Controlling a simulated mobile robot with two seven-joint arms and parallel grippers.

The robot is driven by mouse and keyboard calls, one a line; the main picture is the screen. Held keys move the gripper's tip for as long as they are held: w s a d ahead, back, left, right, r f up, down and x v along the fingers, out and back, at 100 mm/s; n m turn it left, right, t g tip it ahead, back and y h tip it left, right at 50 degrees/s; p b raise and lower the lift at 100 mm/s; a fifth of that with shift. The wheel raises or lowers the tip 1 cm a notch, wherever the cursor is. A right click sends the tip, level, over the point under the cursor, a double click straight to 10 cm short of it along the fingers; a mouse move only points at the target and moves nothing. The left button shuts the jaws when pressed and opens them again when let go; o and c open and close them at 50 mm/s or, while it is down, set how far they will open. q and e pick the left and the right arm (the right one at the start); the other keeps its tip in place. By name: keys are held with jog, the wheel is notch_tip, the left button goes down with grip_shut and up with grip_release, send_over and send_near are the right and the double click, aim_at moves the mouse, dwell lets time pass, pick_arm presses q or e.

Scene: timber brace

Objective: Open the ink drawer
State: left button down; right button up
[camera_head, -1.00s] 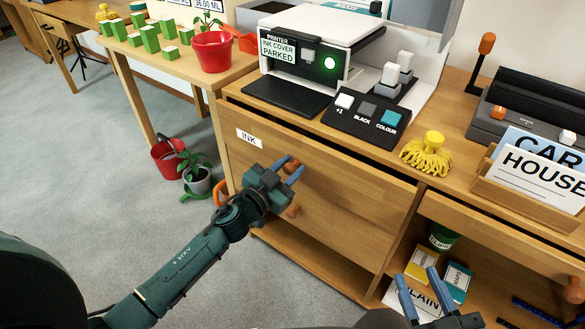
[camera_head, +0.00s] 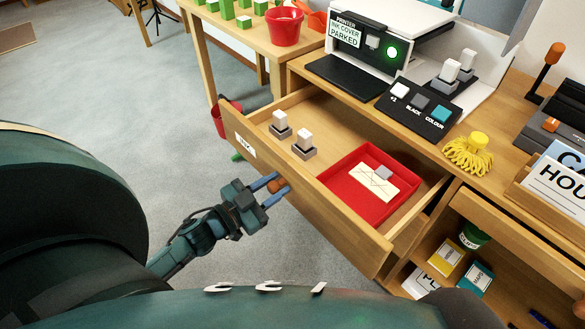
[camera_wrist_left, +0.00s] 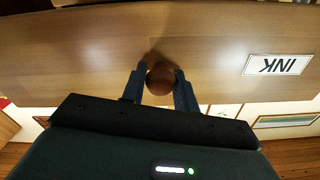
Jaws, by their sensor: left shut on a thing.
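The ink drawer (camera_head: 345,215) stands pulled well out of the desk, with its white INK label (camera_head: 245,146) on the front. Inside it are two grey-and-white ink cartridges (camera_head: 303,145) and a red tray (camera_head: 345,180) holding a cream envelope-like card (camera_head: 362,180). My left gripper (camera_head: 274,186) is shut on the drawer's round brown knob (camera_head: 274,184). In the left wrist view the knob (camera_wrist_left: 160,80) sits between the two blue fingers, against the wooden front. My right gripper is not in view.
The printer (camera_head: 375,50), a button panel (camera_head: 418,108) and a yellow mop-like thing (camera_head: 468,152) stand on the desk top. An open shelf with boxes (camera_head: 446,257) is at lower right. A red bucket (camera_head: 228,120) stands left of the drawer.

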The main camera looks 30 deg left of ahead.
pick_arm(q)
jog(key=shift+v, duration=1.35)
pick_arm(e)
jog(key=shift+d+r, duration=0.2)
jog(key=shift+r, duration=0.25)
pick_arm(q)
jog(key=c, duration=1.1)
grip_release()
jog(key=p+v, duration=0.2)
jog(key=v, duration=1.1)
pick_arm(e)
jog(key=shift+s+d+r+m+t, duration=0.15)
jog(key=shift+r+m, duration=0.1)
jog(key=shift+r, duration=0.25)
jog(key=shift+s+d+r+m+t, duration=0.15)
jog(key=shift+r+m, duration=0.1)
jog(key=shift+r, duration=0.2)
pick_arm(q)
jog(key=shift+s, duration=0.1)
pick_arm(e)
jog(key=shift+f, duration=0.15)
